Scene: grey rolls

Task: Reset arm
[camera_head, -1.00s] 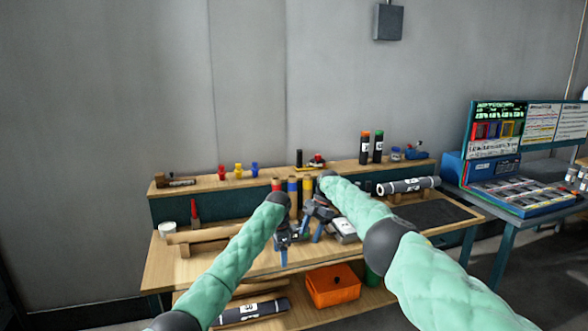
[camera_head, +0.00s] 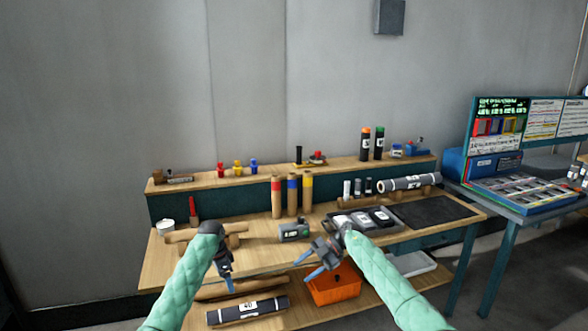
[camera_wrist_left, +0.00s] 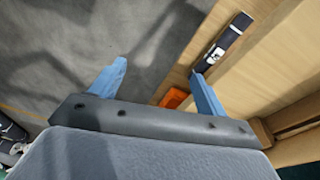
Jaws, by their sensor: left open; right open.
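My left arm, in a green padded sleeve, comes in from the lower left of the head view. My left gripper (camera_head: 227,279) hangs in front of the workbench edge with its blue fingers pointing down. In the left wrist view its two blue fingers (camera_wrist_left: 161,80) are spread wide with nothing between them; grey floor and part of the bench show beyond. My right gripper (camera_head: 308,264) is at the bench's front edge, tilted, its blue fingers pointing down and left. It is open, and I see nothing held in it.
The wooden workbench (camera_head: 260,262) bears upright tubes with coloured bands (camera_head: 292,196), a small grey device (camera_head: 293,231), a grey tray (camera_head: 395,222) and a dark mat (camera_head: 435,211). Below are an orange bin (camera_head: 335,290) and a dark roll (camera_head: 246,310). Floor before the bench looks clear.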

